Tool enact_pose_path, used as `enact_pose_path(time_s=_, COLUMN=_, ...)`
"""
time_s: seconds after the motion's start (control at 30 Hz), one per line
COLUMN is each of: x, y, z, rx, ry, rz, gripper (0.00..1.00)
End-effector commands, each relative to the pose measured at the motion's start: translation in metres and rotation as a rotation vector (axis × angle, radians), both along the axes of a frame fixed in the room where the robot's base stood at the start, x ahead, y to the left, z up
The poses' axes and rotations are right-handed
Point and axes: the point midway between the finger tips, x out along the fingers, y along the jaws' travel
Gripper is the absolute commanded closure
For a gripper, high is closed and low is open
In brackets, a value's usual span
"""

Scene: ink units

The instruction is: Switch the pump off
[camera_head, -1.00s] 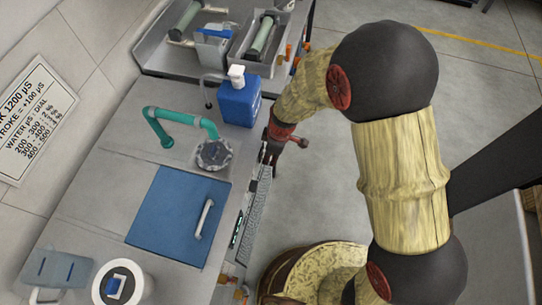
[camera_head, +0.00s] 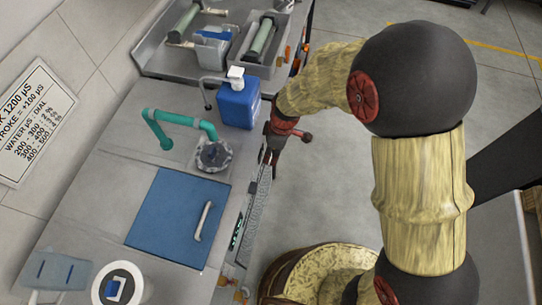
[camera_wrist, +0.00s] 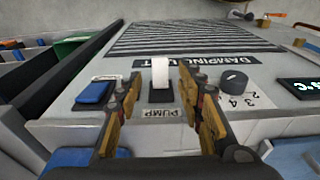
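In the wrist view a white switch lever (camera_wrist: 160,72) stands up from a dark slot in a grey panel, above a label reading PUMP (camera_wrist: 162,113). My gripper (camera_wrist: 159,88) is open, its two fingers on either side of the lever with gaps showing; I cannot tell any contact. In the head view my gripper (camera_head: 268,156) points down at the front edge of the counter, and the switch cannot be made out there.
On the panel, a blue switch (camera_wrist: 95,92) lies left of the lever, and a dark numbered dial (camera_wrist: 234,81) and a lit display (camera_wrist: 301,86) lie right. A blue bottle (camera_head: 238,103) stands on the counter close to my gripper, near a teal tap (camera_head: 185,119).

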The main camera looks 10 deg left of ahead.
Motion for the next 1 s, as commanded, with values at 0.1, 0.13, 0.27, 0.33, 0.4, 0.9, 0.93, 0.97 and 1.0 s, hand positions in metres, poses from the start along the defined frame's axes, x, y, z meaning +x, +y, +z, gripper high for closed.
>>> enact_pose_path(time_s=0.1, x=0.001, y=-0.004, z=0.026, rx=0.002, ry=-0.005, rz=-0.001, gripper=0.62)
enact_pose_path(time_s=0.13, x=0.001, y=-0.005, z=0.032, rx=0.002, ry=-0.004, rz=-0.002, gripper=0.62)
enact_pose_path(time_s=0.27, x=0.0, y=-0.008, z=0.054, rx=0.001, ry=-0.003, rz=0.0, gripper=0.62)
enact_pose_path(time_s=0.33, x=0.0, y=-0.01, z=0.062, rx=0.0, ry=-0.002, rz=0.0, gripper=0.62)
enact_pose_path(time_s=0.4, x=0.0, y=-0.011, z=0.068, rx=0.0, ry=-0.002, rz=-0.001, gripper=0.62)
enact_pose_path(time_s=0.9, x=-0.001, y=-0.012, z=0.075, rx=-0.001, ry=0.0, rz=-0.001, gripper=0.62)
enact_pose_path(time_s=0.93, x=-0.001, y=-0.012, z=0.075, rx=-0.001, ry=0.0, rz=-0.001, gripper=0.62)
enact_pose_path(time_s=0.97, x=-0.001, y=-0.012, z=0.075, rx=-0.001, ry=0.0, rz=-0.001, gripper=0.62)
enact_pose_path(time_s=1.0, x=-0.001, y=-0.012, z=0.075, rx=-0.001, ry=0.0, rz=-0.001, gripper=0.62)
